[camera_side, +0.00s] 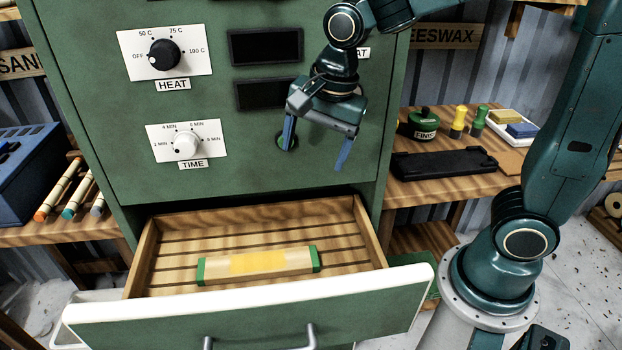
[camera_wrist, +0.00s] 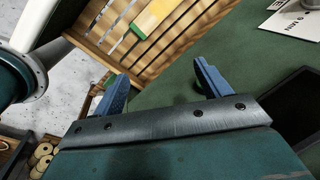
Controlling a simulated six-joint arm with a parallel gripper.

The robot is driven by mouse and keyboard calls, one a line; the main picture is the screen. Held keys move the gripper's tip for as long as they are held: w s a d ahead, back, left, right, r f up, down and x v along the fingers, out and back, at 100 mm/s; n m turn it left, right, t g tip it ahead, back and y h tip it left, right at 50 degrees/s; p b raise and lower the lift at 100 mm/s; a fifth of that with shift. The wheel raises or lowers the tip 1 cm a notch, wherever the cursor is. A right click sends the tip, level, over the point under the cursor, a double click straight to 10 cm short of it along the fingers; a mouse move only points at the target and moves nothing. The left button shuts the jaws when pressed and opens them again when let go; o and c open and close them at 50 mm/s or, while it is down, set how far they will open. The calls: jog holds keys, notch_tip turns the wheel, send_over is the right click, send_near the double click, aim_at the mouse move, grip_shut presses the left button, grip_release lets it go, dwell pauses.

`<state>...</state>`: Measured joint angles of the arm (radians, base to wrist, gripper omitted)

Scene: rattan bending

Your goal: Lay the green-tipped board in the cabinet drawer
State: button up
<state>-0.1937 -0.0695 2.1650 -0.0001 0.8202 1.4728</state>
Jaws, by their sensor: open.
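The green-tipped board (camera_side: 258,264) lies flat on the slatted floor of the open cabinet drawer (camera_side: 152,262), with a yellow patch at its middle and green at both ends. In the wrist view part of the board (camera_wrist: 158,14) shows in the drawer (camera_wrist: 93,17), cut off by the top edge. My gripper (camera_side: 316,158) is open and empty in front of the green cabinet front (camera_side: 225,180), above and apart from the board. Its two blue fingers also show spread in the wrist view (camera_wrist: 160,85). A green round button on the cabinet is partly hidden behind one finger.
The cabinet has a black HEAT dial (camera_side: 165,54) and a white TIME dial (camera_side: 186,145). Coloured-tipped rods (camera_side: 62,188) lie on the left bench. The right bench holds a black tray (camera_side: 444,163), a finish tin (camera_side: 423,123) and coloured blocks (camera_side: 515,126).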

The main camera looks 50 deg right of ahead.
jog(key=s+d+r+n+t, duration=0.1)
jog(key=s+d+r+n, duration=0.1)
jog(key=s+n, duration=0.5)
jog(key=s+d+r+n+t, duration=0.2)
jog(key=s+d+n, duration=0.2)
jog(key=s+n, duration=0.3)
jog(key=shift+s+d+r+n, duration=0.2)
jog(key=shift+s+n, duration=0.1)
jog(key=shift+s, duration=0.2)
